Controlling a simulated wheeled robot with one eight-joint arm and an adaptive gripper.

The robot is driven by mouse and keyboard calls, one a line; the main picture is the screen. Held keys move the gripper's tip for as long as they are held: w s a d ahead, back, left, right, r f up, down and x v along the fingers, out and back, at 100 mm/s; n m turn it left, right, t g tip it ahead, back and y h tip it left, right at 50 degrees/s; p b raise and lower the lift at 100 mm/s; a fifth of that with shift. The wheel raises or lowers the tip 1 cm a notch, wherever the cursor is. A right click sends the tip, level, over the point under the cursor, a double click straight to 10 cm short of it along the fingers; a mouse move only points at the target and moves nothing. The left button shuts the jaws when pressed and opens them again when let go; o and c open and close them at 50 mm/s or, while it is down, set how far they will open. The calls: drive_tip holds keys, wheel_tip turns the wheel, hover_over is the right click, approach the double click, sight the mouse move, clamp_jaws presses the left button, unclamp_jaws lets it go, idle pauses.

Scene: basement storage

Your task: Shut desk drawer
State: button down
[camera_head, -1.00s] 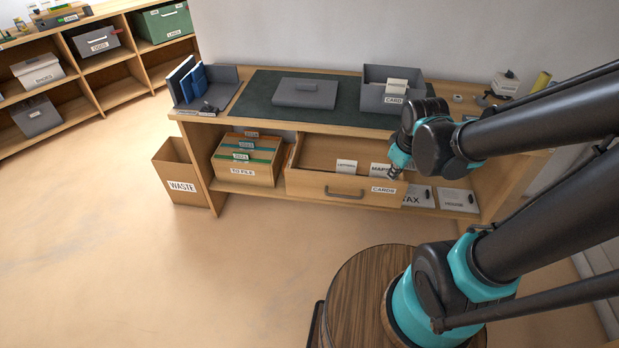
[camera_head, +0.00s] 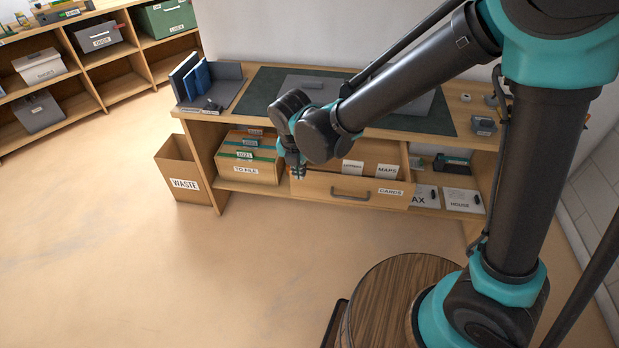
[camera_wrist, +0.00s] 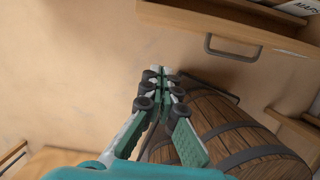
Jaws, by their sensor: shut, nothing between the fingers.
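The desk drawer (camera_head: 320,188) is a wooden drawer labelled "CARDS" with a grey bar handle (camera_head: 350,194). It stands pulled out from under the desktop, with cards labelled "MAPS" showing inside. My gripper (camera_head: 297,174) is shut and empty at the left end of the drawer front; I cannot tell whether it touches it. In the wrist view my gripper (camera_wrist: 160,76) points over the floor, and the drawer front (camera_wrist: 180,15) with its handle (camera_wrist: 232,52) lies beyond it, to the upper right. My arm hides part of the drawer's left inside.
A "TO FILE" box (camera_head: 245,172) stands on the shelf left of the drawer, and a "WASTE" bin (camera_head: 180,183) beside the desk. "HOUSE" papers (camera_head: 462,200) lie on the right. The desktop (camera_head: 215,118) overhangs the drawer opening.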

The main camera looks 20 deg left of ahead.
sight(302, 182)
drive_tip(key=x, duration=0.3)
drive_tip(key=w+x, duration=0.1)
drive_tip(key=x, duration=0.3)
drive_tip(key=w+a+x, duration=0.1)
drive_tip(key=x, duration=0.2)
drive_tip(key=shift+w+f, duration=0.1)
drive_tip(key=shift+w, duration=0.05)
drive_tip(key=shift+w+a, duration=0.15)
drive_tip(key=shift+w, duration=0.5)
drive_tip(key=w+a, duration=0.1)
drive_tip(key=w, duration=0.5)
drive_tip(key=w+a, duration=0.2)
drive_tip(key=w, duration=0.4)
drive_tip(key=w+a, duration=0.1)
drive_tip(key=w, duration=0.5)
drive_tip(key=shift+w+a, duration=0.25)
drive_tip(key=shift+w, duration=0.1)
